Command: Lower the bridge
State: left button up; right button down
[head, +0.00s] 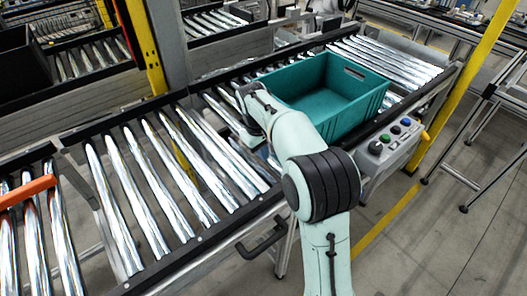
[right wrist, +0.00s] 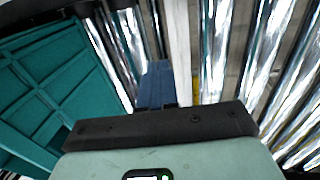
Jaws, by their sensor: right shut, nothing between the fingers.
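The bridge looks to be the roller section (head: 163,165) left of the centre in the head view, with shiny rollers in a dark frame. A dark bent handle (head: 265,240) sticks out from its front rail. It seems roughly in line with the rollers on both sides; I cannot tell its exact tilt. My right gripper (head: 250,138) is over the rollers beside the teal crate, its fingertips mostly hidden by my arm. In the right wrist view its blue fingers (right wrist: 157,85) are together and empty, above the rollers. My left gripper is not in view.
The teal crate (head: 325,125) stands on the rollers right of my right gripper. A control box (head: 388,142) with coloured buttons is on the front rail. An orange bar (head: 28,191) crosses the far-left rollers. Yellow posts (head: 147,45) rise behind. The front-right floor is clear.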

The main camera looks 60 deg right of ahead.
pick_arm(q)
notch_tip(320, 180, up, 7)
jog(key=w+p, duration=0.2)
jog(key=p, duration=0.3)
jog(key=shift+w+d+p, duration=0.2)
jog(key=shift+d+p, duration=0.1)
pick_arm(e)
notch_tip(320, 180, up, 14)
jog(key=d, duration=0.1)
jog(key=shift+s+f, duration=0.15)
